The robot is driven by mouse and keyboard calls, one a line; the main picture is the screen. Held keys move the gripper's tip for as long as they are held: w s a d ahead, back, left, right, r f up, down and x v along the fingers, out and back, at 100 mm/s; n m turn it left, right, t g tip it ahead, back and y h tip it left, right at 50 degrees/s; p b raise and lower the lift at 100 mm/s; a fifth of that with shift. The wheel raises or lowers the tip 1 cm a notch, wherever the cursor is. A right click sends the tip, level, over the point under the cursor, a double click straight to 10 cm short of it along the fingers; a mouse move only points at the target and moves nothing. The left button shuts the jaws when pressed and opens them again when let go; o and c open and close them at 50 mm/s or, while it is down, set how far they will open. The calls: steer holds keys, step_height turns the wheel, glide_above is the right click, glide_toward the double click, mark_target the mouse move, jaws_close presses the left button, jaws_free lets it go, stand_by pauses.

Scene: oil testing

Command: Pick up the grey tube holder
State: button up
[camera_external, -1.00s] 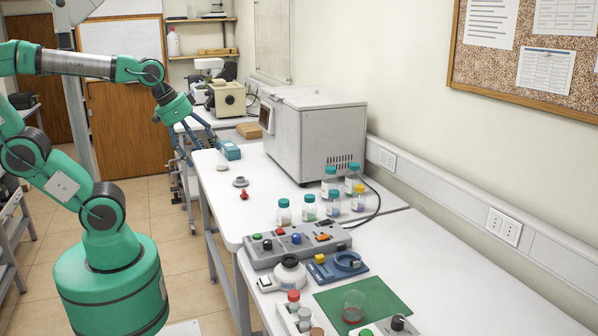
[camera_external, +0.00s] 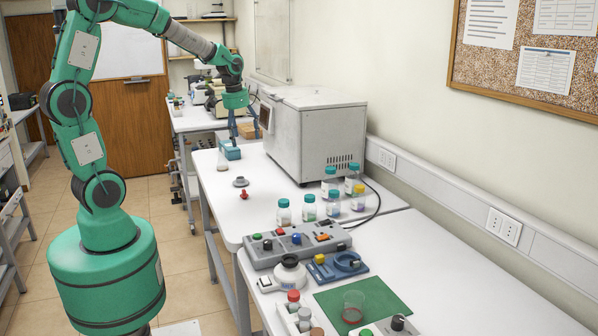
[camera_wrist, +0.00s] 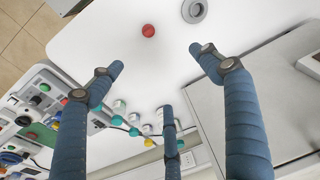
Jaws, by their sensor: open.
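A small grey round piece (camera_external: 240,182) with a raised centre lies on the white bench, and it fits the grey tube holder best, though I cannot be sure. My gripper (camera_external: 244,137) points down near the far end of the bench, beyond the grey piece and left of the big grey-white machine (camera_external: 320,135). In the wrist view its blue fingers (camera_wrist: 157,75) are spread, with nothing between them. A red piece (camera_wrist: 148,30) lies beside the grey one.
Several capped bottles (camera_external: 332,190) stand before the machine. A button panel (camera_external: 297,245) and a green mat (camera_external: 385,296) are nearer.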

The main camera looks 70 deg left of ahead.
steer(key=n+g+p, duration=0.1)
steer(key=g+p, duration=0.1)
steer(key=p, duration=0.1)
glide_above(240, 178)
steer(key=d, duration=0.1)
step_height(240, 178, down, 10)
steer(key=f, duration=0.1)
steer(key=shift+s+d+r+h, duration=0.15)
steer(key=shift+d+r+h, duration=0.1)
steer(key=shift+h, duration=0.15)
steer(key=shift+f, duration=0.15)
steer(key=shift+f+b, duration=0.65)
steer(key=shift+f, duration=3.55)
steer(key=shift+f+b, duration=0.55)
steer(key=shift+f, duration=2.05)
steer(key=c, duration=1.3)
